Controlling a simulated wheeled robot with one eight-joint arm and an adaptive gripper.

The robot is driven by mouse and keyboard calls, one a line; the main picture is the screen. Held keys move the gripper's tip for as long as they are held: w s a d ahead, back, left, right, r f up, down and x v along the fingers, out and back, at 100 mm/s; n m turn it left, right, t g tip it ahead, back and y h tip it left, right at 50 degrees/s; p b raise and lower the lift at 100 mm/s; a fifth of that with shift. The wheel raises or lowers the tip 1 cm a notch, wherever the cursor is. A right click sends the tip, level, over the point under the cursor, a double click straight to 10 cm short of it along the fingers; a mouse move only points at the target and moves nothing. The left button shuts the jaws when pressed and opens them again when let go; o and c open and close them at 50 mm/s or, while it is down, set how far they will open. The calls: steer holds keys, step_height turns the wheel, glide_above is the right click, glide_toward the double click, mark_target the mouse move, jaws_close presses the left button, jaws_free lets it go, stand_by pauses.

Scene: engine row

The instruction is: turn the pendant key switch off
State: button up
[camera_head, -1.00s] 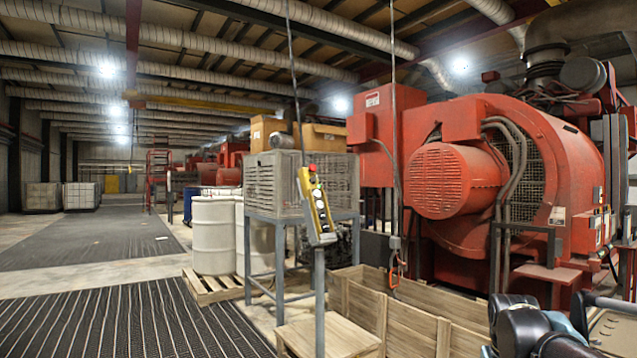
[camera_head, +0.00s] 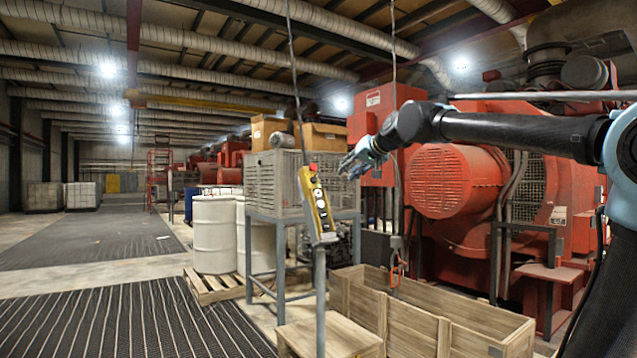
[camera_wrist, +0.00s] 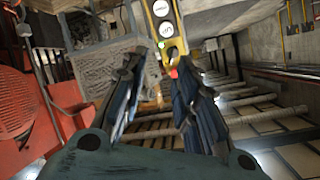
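The yellow pendant (camera_head: 321,212) hangs upright, slightly tilted, from a cable in the middle of the head view. It has a red button on top and pale round buttons below. Its key switch is too small to make out. My gripper (camera_head: 352,166) is just right of the pendant's upper part, apparently apart from it. In the wrist view the pendant (camera_wrist: 166,30) appears beyond the fingertips, with two white buttons, a green spot and the red button. There my gripper (camera_wrist: 160,66) has its two dark fingers spread, with nothing between them.
A wooden crate (camera_head: 413,318) stands below and to the right. An orange hook (camera_head: 396,270) hangs from a cable right of the pendant. A grey metal stand (camera_head: 262,219) with a slatted box and white drums (camera_head: 214,236) are behind. The red engine (camera_head: 445,180) fills the right.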

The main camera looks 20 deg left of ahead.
step_height(320, 180, up, 3)
steer(key=a, duration=0.3)
glide_toward(315, 179)
steer(key=shift+y, duration=0.3)
steer(key=x, duration=0.9)
steer(key=shift+w+d+f, duration=0.1)
steer(key=shift+w+d, duration=0.25)
steer(key=shift+w, duration=0.1)
jaws_close()
